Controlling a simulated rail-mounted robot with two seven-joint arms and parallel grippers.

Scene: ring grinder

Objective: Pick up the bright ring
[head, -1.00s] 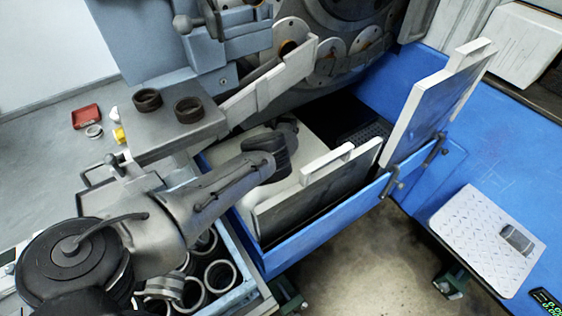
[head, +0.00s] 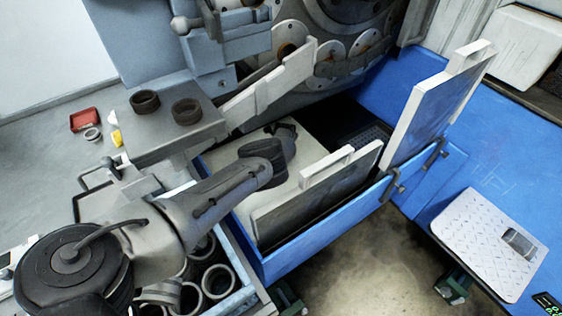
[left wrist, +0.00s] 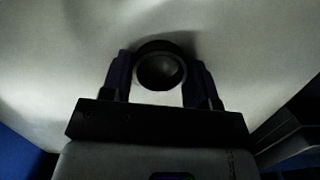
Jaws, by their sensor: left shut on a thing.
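In the left wrist view, a ring (left wrist: 160,96) sits between the two dark fingers of my left gripper (left wrist: 163,72). The ring has a dark rim around its opening and a bright lower face. The fingers are shut on its sides, over a pale surface. In the head view my left arm reaches into the blue machine bay, and its own links hide the fingers and the held ring. My right gripper is not in view.
Several rings stand in a crate (head: 238,299) at lower left. Two dark rings (head: 146,101) sit on a grey block. A red tray (head: 84,119) and a small ring (head: 92,134) lie at left. Upright white-edged panels (head: 325,195) border the bay at front and right.

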